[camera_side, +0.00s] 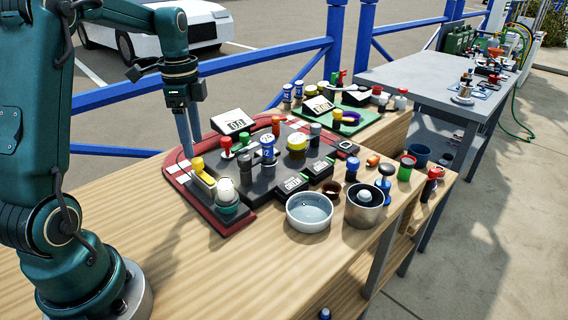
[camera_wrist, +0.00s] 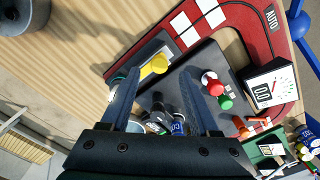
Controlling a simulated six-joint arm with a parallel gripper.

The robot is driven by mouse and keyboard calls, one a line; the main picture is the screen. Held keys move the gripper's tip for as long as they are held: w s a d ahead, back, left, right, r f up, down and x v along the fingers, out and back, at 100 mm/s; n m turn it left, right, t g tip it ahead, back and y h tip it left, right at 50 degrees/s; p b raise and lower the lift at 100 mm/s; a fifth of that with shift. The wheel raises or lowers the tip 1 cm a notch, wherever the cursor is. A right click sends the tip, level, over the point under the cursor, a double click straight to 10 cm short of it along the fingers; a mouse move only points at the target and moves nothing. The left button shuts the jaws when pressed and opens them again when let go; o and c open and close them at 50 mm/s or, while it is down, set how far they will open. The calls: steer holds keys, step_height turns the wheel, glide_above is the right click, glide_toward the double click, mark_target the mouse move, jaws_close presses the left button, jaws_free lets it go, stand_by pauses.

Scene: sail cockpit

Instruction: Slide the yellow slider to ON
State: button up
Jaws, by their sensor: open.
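The yellow slider (camera_side: 198,164) has a round knob on a yellow strip and sits near the left end of the dark panel in the side view. In the wrist view its knob (camera_wrist: 158,63) shows between the two fingertips in the picture. My gripper (camera_side: 190,148) points down just left of and beyond the slider in the side view. It also shows in the wrist view (camera_wrist: 160,78), open, with nothing between its fingers. I cannot tell whether the fingertips touch anything. No ON mark can be read near the slider.
A white-topped knob (camera_side: 227,190) stands close to the slider. Red and green knobs (camera_side: 226,144), a dark knob (camera_side: 246,165) and a blue knob (camera_side: 267,148) crowd the panel. A bowl (camera_side: 309,211) and a metal pot (camera_side: 364,207) stand in front. Bare wooden table (camera_side: 130,215) lies left.

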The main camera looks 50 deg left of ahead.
mark_target(196, 160)
steer(key=shift+f, duration=2.1)
jaws_close()
